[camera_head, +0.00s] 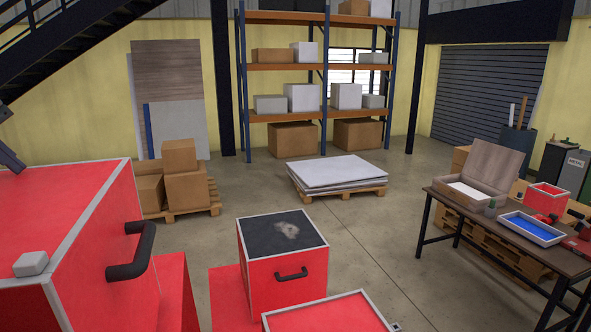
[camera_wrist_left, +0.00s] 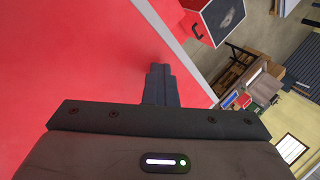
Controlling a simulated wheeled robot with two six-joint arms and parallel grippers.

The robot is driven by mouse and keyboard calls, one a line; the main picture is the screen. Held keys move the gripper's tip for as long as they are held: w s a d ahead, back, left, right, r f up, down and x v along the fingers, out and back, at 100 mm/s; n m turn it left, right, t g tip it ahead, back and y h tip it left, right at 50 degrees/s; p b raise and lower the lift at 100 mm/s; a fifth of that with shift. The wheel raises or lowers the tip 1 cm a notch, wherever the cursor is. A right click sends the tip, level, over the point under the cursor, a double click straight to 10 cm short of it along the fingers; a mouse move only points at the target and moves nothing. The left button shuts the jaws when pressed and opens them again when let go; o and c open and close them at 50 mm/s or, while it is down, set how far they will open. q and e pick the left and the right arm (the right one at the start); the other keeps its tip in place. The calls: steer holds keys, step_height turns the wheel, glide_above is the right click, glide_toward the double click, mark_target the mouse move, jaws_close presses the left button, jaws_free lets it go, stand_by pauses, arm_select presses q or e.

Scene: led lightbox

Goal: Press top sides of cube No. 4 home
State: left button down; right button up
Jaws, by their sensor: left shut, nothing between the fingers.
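A large red cube (camera_head: 75,215) with grey-white edge strips and a black handle stands at the left. A small light grey block sits at its top's near corner. My left gripper (camera_head: 14,160) is shut and empty at the left edge of the head view, at the far part of this cube's red top. In the left wrist view the shut fingers (camera_wrist_left: 160,72) are over a red face beside a pale edge strip; contact cannot be told. A second red cube (camera_head: 285,275) has a dark top with a grey smudge. No cube number is readable. My right gripper is not in view.
Another red box with pale edging (camera_head: 330,315) is cut off at the bottom. A work table (camera_head: 430,188) at the right holds a blue-lined tray (camera_head: 532,229) and a small red box (camera_head: 546,198). A pallet with sheets (camera_head: 335,172) stands behind. Floor between is clear.

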arm_select(q)
steer(key=shift+f, duration=0.1)
steer(key=shift+w+r+p, duration=0.15)
steer(key=shift+r+p, duration=0.3)
steer(key=shift+r, duration=0.45)
steer(key=shift+d+r, duration=0.1)
steer(key=shift+r, duration=0.55)
steer(key=shift+r, duration=2)
